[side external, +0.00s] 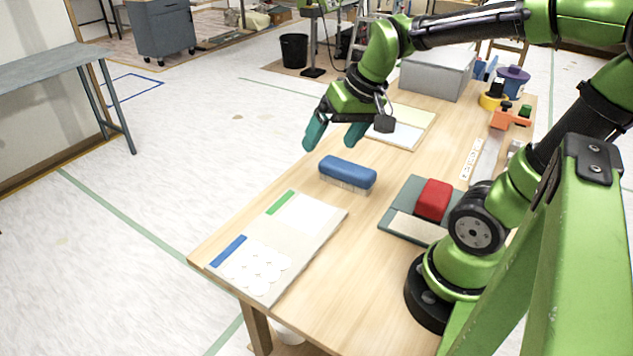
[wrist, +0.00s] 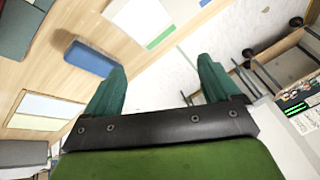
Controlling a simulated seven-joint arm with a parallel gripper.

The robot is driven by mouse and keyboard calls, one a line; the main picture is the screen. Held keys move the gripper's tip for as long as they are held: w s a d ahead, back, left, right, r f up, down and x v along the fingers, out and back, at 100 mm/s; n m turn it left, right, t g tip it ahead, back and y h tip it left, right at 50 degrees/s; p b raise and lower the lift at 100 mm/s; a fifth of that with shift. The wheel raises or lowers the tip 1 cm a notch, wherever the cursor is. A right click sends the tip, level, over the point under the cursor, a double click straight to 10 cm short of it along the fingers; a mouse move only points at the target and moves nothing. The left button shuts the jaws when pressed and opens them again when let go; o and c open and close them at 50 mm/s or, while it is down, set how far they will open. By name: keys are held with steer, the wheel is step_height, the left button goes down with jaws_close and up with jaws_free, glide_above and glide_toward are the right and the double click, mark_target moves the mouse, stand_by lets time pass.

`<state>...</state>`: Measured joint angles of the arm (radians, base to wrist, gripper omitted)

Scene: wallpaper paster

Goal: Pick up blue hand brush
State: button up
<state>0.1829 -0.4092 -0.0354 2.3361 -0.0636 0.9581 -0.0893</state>
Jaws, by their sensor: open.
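The blue hand brush (side external: 347,173) lies on the wooden table with its blue back up and its pale bristles down. In the wrist view the brush (wrist: 90,58) shows at the upper left, left of the left finger. My gripper (side external: 337,140) is open, with two teal fingers and nothing between them. It hangs above the table's far-left edge, higher than the brush and a little behind it in the side view. In the wrist view the gap between the fingertips (wrist: 160,75) lies over the table edge and floor, apart from the brush.
A board with white discs and blue and green strips (side external: 278,240) lies in front of the brush. A red block (side external: 433,200) sits on a dark green pad (side external: 407,207) to its right. A pale panel (side external: 408,133) and a grey box (side external: 437,76) are behind. Bare wood surrounds the brush.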

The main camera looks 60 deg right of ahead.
mark_target(347, 166)
steer(key=w+d+f+n+g, duration=0.2)
steer(key=d+n+g, duration=0.1)
steer(key=d, duration=0.5)
steer(key=w+d+f+n+g, duration=0.2)
steer(key=w+d+f+n, duration=0.1)
steer(key=d, duration=0.5)
steer(key=shift+h, duration=0.4)
step_height(347, 166, down, 11)
steer(key=shift+s+d+r, duration=0.15)
steer(key=shift+r, duration=0.05)
steer(key=shift+d+f, duration=0.15)
steer(key=shift+f, duration=1.3)
steer(key=shift+d+f, duration=0.1)
steer(key=shift+f, duration=1.35)
steer(key=shift+c, duration=0.4)
steer(key=shift+w, duration=0.2)
steer(key=c, duration=1.1)
steer(key=shift+o, duration=0.2)
steer(key=shift+r, duration=0.15)
